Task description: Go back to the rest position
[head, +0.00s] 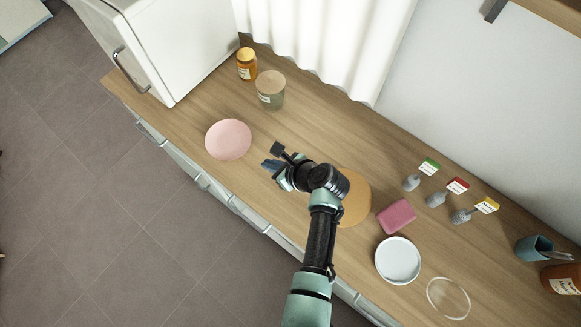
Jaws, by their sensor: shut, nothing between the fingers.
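My gripper (270,164) is shut and empty. It hangs over the wooden counter (190,125), just right of a pink plate (228,139), and does not appear to touch it. My arm comes up from the bottom of the head view and bends to the left at the wrist. The wrist hides part of a round orange-tan disc (356,200) on the counter.
A jar with a wooden lid (270,92) and an amber jar (246,64) stand at the back left, beside a white cabinet (170,45). To the right are a pink block (396,216), a white dish (398,260), a clear disc (448,298) and small labelled holders (436,199).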

